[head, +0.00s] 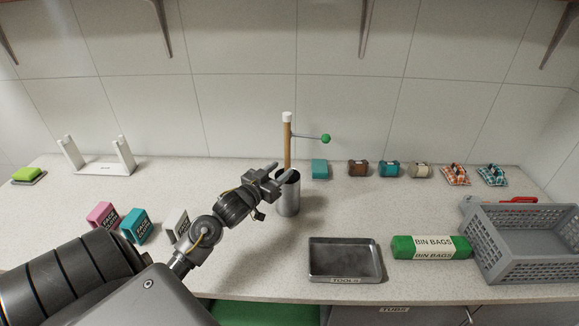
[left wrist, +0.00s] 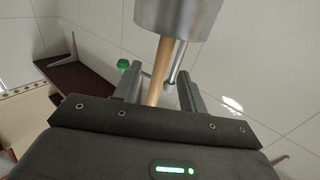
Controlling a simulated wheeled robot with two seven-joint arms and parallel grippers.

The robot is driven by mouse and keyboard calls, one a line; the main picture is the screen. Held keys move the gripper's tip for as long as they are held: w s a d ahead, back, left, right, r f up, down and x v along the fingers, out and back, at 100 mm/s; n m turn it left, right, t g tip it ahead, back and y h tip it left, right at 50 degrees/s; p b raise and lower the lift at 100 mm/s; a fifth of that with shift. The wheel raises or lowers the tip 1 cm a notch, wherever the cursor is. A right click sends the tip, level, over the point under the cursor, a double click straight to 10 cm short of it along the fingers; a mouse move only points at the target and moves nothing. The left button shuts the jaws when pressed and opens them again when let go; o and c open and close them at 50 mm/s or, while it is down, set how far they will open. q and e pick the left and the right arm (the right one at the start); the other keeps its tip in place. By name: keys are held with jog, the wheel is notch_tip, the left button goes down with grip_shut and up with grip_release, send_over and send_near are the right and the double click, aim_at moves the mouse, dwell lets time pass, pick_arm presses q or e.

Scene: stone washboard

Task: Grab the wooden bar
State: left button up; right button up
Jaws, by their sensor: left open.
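The wooden bar (head: 287,150) stands upright in a metal cylinder (head: 289,200) on the counter, with a white cap on top. A thin metal rod with a green ball (head: 326,138) sticks out near it to the right. My left gripper (head: 278,174) is open at the bar, just above the cylinder's rim. In the left wrist view, the bar (left wrist: 163,70) shows between the two spread fingers (left wrist: 160,88), and the cylinder (left wrist: 178,14) is at the top of the picture. I cannot tell whether either finger touches the bar. My right gripper is out of view.
A metal tools tray (head: 345,279), green bin bags (head: 431,247) and a grey crate (head: 520,240) lie to the right. Pink (head: 102,215) and teal (head: 135,226) boxes stand by my left arm. Small items line the back wall. The counter between is clear.

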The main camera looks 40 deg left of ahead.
aim_at(288, 163)
pick_arm(q)
jog(key=w, duration=0.1)
jog(key=w+p, duration=0.1)
jog(key=w, duration=0.1)
jog(key=w+p, duration=0.1)
jog(key=shift+w+a, duration=0.25)
jog(key=shift+w, duration=0.25)
jog(key=shift+s, duration=0.15)
jog(key=shift+c, duration=0.6)
grip_shut()
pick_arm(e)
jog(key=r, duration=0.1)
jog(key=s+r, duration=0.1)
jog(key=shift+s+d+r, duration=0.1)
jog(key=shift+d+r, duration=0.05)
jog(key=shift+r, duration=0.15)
